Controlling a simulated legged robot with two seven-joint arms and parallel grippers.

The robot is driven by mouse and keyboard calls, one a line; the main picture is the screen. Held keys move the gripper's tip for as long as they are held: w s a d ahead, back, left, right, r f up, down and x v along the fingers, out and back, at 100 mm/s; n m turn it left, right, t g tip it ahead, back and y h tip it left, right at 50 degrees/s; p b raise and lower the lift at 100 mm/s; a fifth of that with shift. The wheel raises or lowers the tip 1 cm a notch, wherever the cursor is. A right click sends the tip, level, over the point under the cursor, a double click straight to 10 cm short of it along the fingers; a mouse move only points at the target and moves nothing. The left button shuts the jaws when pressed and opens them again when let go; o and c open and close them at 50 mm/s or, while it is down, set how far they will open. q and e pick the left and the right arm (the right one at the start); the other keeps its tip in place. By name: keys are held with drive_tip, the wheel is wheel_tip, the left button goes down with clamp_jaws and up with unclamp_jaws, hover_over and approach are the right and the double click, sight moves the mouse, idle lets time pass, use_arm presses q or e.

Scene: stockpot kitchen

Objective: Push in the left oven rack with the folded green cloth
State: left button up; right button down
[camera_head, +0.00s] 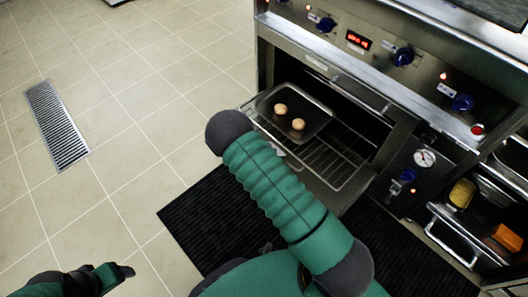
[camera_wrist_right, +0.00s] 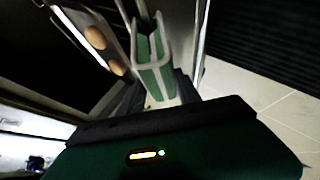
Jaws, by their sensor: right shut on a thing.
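The wire oven rack (camera_head: 330,163) sticks out of the open oven in the head view. A dark tray (camera_head: 313,107) with two round buns (camera_head: 298,124) lies on its left part. The folded green cloth (camera_wrist_right: 150,50), with pale edges, stands upright between the fingers of my right gripper (camera_wrist_right: 158,92), which is shut on it. In the wrist view the tray and buns (camera_wrist_right: 95,38) are at its left. I cannot tell whether the cloth touches the rack. In the head view my right arm hides that gripper. My left gripper (camera_head: 122,274) is low at the left, away from the oven; its jaws are unclear.
The oven (camera_head: 390,60) has blue knobs and a red display above the opening. A gauge (camera_head: 424,158) and shelves with a yellow item (camera_head: 461,194) and an orange item (camera_head: 507,237) are at the right. A black mat (camera_head: 205,215) lies below.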

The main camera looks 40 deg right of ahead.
drive_tip(key=shift+d+f+b, duration=0.5)
drive_tip(key=shift+d+f, duration=0.2)
drive_tip(key=shift+f, duration=0.15)
drive_tip(key=shift+w, duration=0.1)
drive_tip(key=shift+d, duration=0.1)
drive_tip(key=shift+w+d, duration=0.1)
drive_tip(key=shift+d, duration=1.4)
drive_tip(key=shift+w+d+r, duration=0.1)
drive_tip(key=shift+d+r, duration=0.1)
drive_tip(key=shift+d, duration=1.25)
